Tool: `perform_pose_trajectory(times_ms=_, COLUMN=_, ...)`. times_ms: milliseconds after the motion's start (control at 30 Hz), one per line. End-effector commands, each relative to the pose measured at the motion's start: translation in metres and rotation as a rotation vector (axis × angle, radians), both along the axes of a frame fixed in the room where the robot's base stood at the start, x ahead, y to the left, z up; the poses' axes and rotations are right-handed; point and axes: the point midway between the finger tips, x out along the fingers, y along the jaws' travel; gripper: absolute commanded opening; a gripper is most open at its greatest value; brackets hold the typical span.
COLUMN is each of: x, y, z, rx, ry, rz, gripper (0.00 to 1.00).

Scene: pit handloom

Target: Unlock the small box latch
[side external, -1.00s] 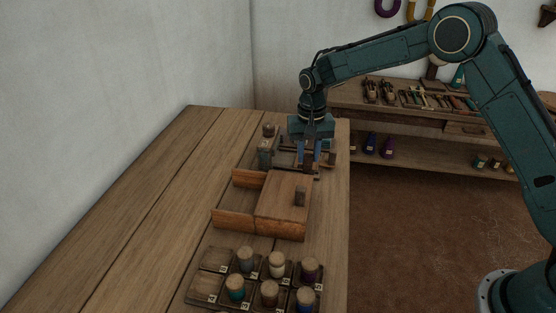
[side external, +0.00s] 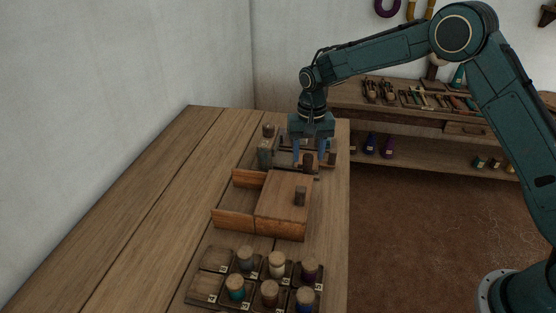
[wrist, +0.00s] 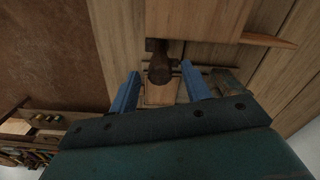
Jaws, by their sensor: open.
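Beyond the box, an upright dark wooden peg (side external: 308,161) stands at a low frame of thin bars. A dark peg shows in the wrist view (wrist: 159,66) just ahead of the fingertips. My gripper (side external: 310,152) points down, open and empty, with its blue fingers around the upright peg's line in the side view. I cannot tell which part is the latch.
Several corked jars (side external: 269,290) stand in a tray at the front. A small post (side external: 265,155) rises left of my gripper. A shelf with tools (side external: 420,97) stands behind. The left of the bench (side external: 150,200) is clear.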

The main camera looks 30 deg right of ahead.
Motion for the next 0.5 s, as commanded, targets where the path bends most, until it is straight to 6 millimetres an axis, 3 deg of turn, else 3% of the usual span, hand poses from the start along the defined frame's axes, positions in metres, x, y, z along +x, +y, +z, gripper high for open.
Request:
perform_pose_trajectory(times_ms=267, x=0.001, y=0.000, z=0.027, rx=0.000, ry=-0.004, rz=0.000, gripper=0.48)
perform_pose_trajectory(times_ms=500, x=0.001, y=0.000, z=0.066, rx=0.001, ry=-0.005, rz=0.000, gripper=0.48)
